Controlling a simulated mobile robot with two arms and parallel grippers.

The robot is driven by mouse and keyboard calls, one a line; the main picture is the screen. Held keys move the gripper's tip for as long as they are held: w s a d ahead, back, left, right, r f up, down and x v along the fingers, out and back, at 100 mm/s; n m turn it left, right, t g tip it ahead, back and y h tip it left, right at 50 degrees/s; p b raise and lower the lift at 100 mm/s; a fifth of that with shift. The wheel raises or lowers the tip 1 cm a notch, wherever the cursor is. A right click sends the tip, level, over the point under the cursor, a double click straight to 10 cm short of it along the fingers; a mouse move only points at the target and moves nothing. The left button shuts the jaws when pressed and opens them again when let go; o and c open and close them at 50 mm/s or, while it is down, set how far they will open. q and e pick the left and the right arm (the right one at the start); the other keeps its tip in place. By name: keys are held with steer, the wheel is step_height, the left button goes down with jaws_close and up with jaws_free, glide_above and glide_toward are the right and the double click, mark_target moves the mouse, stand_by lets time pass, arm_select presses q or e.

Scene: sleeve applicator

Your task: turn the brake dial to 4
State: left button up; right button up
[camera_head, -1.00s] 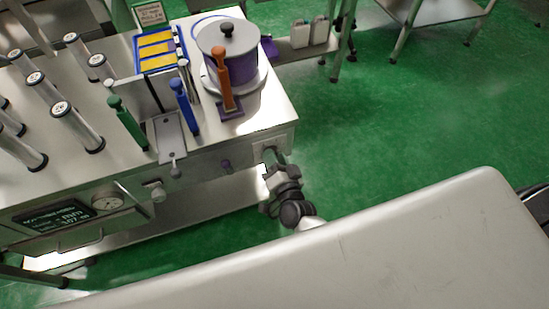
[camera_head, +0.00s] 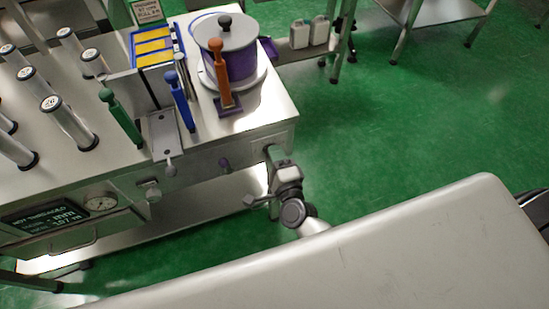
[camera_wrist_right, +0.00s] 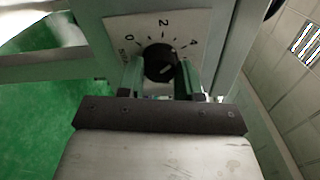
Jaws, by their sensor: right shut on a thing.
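The brake dial (camera_wrist_right: 159,60) is a round black knob on a pale scale plate (camera_wrist_right: 118,30) marked 0, 2 and 4, with the word brake at its left. A short light mark shows on the knob's lower right; which number it points to is hard to tell. My right gripper (camera_wrist_right: 160,78) is shut on the dial, one finger on each side. In the head view my right gripper (camera_head: 273,156) reaches the machine's right end, and the dial is hidden there. My left gripper is in neither view.
The machine's table (camera_head: 215,145) carries a purple drum (camera_head: 236,65), orange (camera_head: 220,75), blue (camera_head: 181,100) and green (camera_head: 120,118) handles and several clear tubes. A display (camera_head: 45,212) and gauge (camera_head: 100,204) are on its front. Green floor (camera_head: 420,110) lies open to the right.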

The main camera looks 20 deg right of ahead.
steer(key=shift+f+m+b, duration=0.1)
steer(key=shift+m+b, duration=0.3)
steer(key=shift+m, duration=0.8)
steer(key=shift+m, duration=0.3)
steer(key=o, duration=0.9)
steer(key=s+b, duration=0.1)
steer(key=s, duration=0.9)
steer(key=shift+s+d, duration=0.15)
steer(key=shift+s, duration=0.25)
